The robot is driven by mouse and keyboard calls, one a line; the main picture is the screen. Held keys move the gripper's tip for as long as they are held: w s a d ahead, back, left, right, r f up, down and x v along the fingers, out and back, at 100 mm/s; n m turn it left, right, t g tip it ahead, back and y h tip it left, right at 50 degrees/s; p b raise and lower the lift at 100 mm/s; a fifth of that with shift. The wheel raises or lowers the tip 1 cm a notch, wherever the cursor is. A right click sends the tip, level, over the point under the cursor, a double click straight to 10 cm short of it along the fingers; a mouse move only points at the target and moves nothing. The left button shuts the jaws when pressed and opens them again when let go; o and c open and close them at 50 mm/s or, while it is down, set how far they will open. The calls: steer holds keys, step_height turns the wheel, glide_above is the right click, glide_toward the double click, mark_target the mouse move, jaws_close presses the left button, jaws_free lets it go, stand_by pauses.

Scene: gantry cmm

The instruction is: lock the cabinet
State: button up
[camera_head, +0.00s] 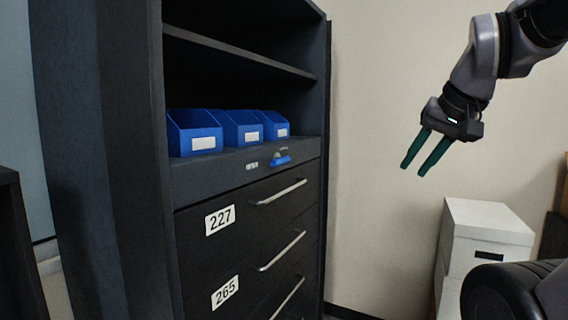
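A dark cabinet (190,187) stands left of centre, with an open shelf part above and drawers below. The drawers look shut, and the visible ones carry labels 227 and 265 and silver bar handles. A small blue piece (281,160), perhaps a key or lock handle, sits on the band above the top drawer, beside a small pale label. My gripper (412,170) is at the upper right, in front of the wall and well to the right of the cabinet. Its two green fingers point down and left, apart, with nothing between them.
Several blue bins (194,133) with white labels stand on the open shelf. A white box or cabinet (487,222) stands at the lower right, below my gripper. A dark rounded object partly covers its front. The pale wall between the cabinet and my gripper is clear.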

steer(key=o, duration=0.3)
steer(key=w+a+n+t, duration=0.1)
steer(key=w+n, duration=0.1)
steer(key=w, duration=0.3)
steer(key=w+a+f+n+t, duration=0.1)
steer(key=w+a+n, duration=0.1)
steer(key=w, duration=0.3)
steer(key=w+a+n+t, duration=0.1)
steer(key=w, duration=0.5)
steer(key=shift+a+f+n+y, duration=0.15)
steer(key=shift+a+n+y, duration=0.15)
steer(key=shift+n+y, duration=0.1)
steer(key=n+t+y, duration=0.3)
steer(key=n+t, duration=0.6)
steer(key=n, duration=0.9)
glide_toward(282, 163)
steer(key=w, duration=0.1)
steer(key=x, duration=1)
steer(key=shift+w+a, duration=0.3)
jaws_close()
